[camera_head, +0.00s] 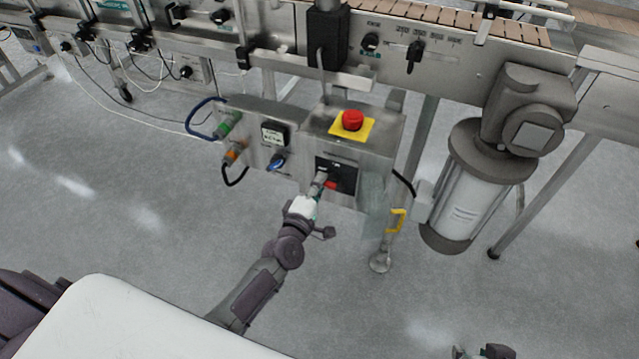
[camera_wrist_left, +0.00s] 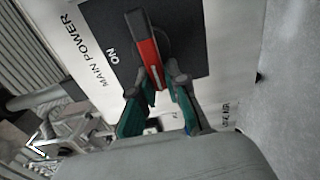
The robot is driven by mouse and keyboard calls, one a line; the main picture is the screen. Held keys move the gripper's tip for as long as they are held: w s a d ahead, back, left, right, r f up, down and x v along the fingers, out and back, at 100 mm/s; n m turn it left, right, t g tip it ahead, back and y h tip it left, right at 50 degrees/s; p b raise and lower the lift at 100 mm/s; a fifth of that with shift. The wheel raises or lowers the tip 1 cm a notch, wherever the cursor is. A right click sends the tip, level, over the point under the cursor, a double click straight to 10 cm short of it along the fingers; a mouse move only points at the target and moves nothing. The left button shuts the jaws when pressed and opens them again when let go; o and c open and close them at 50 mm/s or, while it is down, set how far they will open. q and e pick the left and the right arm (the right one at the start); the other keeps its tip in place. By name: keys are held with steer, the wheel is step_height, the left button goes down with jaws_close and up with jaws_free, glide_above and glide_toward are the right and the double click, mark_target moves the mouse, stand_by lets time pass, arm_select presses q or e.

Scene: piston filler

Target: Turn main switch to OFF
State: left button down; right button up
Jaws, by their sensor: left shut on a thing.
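The main switch has a red handle (camera_wrist_left: 148,60) on a dark square plate (camera_wrist_left: 203,40), on a panel lettered MAIN POWER, with ON beside the handle. In the head view the dark switch plate (camera_head: 345,176) is on the front of the steel control box, with a little red showing. My left gripper (camera_wrist_left: 163,84) is at the handle, its green-and-grey fingers shut on the near end of the red part. In the head view the left gripper (camera_head: 319,183) partly covers the switch. My right gripper (camera_head: 484,352) is only partly seen at the bottom edge, away from the box.
A red emergency button (camera_head: 352,119) on a yellow plate tops the box. A blue knob (camera_head: 276,162) and cable plugs (camera_head: 229,124) sit left of the switch. A yellow handle (camera_head: 397,220) and a grey motor (camera_head: 470,185) stand to the right. Open floor lies in front.

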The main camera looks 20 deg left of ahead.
arm_select(q)
steer(key=shift+s+d+f, duration=0.15)
steer(key=shift+d+f, duration=0.15)
steer(key=shift+f, duration=0.05)
steer(key=c, duration=1.2)
jaws_free()
steer(key=shift+c, duration=0.2)
steer(key=shift+o, duration=0.4)
steer(key=shift+r, duration=0.25)
steer(key=shift+a, duration=0.1)
steer(key=s, duration=1.2)
steer(key=shift+a, duration=0.15)
